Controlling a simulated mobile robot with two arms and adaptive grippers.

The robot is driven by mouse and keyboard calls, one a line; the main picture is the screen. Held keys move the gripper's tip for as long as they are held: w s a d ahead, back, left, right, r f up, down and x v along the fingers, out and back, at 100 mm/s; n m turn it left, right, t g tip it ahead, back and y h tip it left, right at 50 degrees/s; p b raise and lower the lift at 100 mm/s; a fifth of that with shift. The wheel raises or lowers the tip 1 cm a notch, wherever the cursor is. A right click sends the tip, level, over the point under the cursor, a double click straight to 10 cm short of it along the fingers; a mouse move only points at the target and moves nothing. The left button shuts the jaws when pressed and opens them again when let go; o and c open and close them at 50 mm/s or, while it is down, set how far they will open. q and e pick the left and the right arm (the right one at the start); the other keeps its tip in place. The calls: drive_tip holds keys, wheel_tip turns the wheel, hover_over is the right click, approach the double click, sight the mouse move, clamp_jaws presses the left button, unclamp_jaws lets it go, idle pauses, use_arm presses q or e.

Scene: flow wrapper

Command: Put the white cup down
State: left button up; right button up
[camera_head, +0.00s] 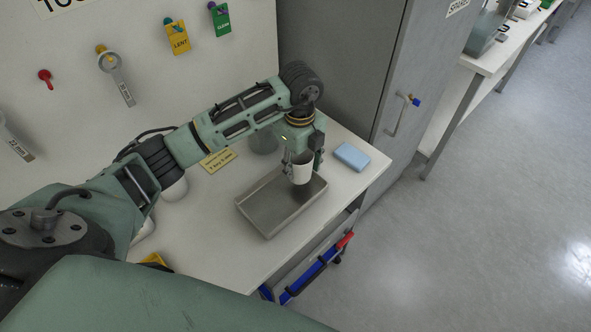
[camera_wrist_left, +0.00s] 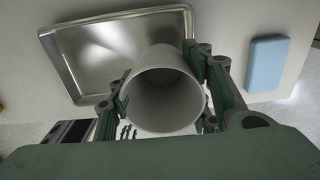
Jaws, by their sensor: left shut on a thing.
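The white cup (camera_head: 302,169) is upright in my left gripper (camera_head: 303,163), over the right end of a metal tray (camera_head: 262,212) on the white table. In the left wrist view the cup (camera_wrist_left: 162,92) has its open mouth toward the camera and looks empty. The fingers of my left gripper (camera_wrist_left: 163,97) are shut on both sides of it. The tray (camera_wrist_left: 68,75) lies beyond the cup in that view. Whether the cup's base touches the tray is hard to tell. My right gripper is not in view.
A light blue block (camera_head: 351,157) lies on the table right of the tray. A yellow label (camera_head: 217,160) and a glass-like vessel (camera_head: 264,142) are behind the tray. A grey cabinet (camera_head: 345,70) stands at the back right. The table's front edge is close to the tray.

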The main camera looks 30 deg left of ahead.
sight(296, 176)
use_arm(q)
drive_tip(key=shift+s+a+f, duration=0.25)
drive_tip(key=shift+s+f, duration=0.05)
drive_tip(key=shift+f, duration=0.15)
wheel_tip(296, 176, down, 4)
drive_tip(key=shift+r+p, duration=0.15)
drive_tip(key=shift+p, duration=0.5)
drive_tip(key=o, duration=0.7)
